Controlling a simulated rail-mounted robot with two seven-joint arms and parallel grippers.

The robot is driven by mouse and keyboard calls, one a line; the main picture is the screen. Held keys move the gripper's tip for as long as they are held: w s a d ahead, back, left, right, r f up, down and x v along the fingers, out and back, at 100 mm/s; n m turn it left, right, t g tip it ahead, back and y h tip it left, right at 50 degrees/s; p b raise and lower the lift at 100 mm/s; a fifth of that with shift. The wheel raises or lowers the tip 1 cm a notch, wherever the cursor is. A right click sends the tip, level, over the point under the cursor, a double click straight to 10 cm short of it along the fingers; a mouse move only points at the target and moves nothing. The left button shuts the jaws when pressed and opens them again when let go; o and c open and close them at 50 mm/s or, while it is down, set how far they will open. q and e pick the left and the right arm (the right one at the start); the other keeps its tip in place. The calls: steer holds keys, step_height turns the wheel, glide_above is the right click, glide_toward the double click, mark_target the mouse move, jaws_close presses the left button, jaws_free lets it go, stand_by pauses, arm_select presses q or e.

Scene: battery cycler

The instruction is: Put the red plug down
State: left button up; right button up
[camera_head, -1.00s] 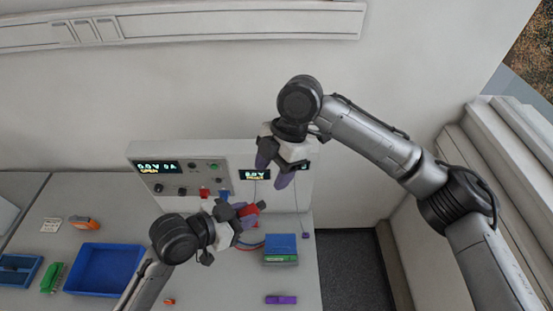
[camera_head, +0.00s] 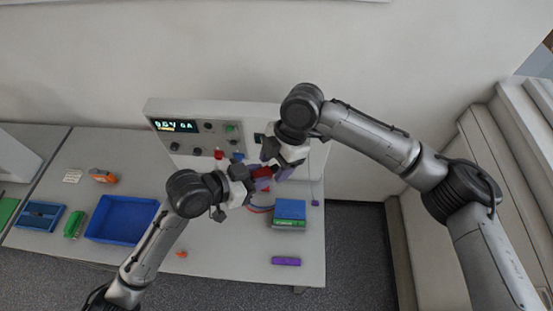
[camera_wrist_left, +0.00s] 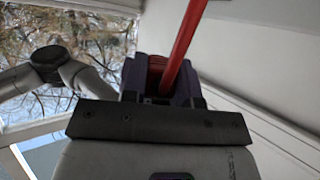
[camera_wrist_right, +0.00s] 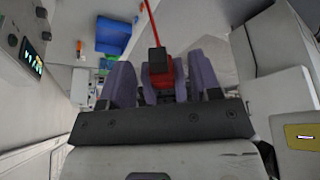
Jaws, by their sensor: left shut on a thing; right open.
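The red plug (camera_head: 263,172) is held by my left gripper (camera_head: 260,180) above the bench, just in front of the cycler. In the left wrist view, my left gripper's purple fingers (camera_wrist_left: 162,85) are shut on the plug, and a red cable (camera_wrist_left: 186,40) runs from it towards the top. My right gripper (camera_head: 279,163) is right beside the left one. In the right wrist view, the red plug (camera_wrist_right: 160,75) with its black end shows between the right gripper's open purple fingers (camera_wrist_right: 158,82). I cannot tell whether they touch it.
The battery cycler (camera_head: 168,108) with its lit display and sockets stands behind the grippers. A blue-topped box (camera_head: 290,209) and a purple block (camera_head: 286,261) lie on the bench to the right. A blue tray (camera_head: 112,238) is at left.

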steer(key=c, duration=0.6)
steer(key=o, duration=0.6)
steer(key=shift+r, duration=0.15)
steer(key=v, duration=1.1)
steer(key=shift+r, duration=0.35)
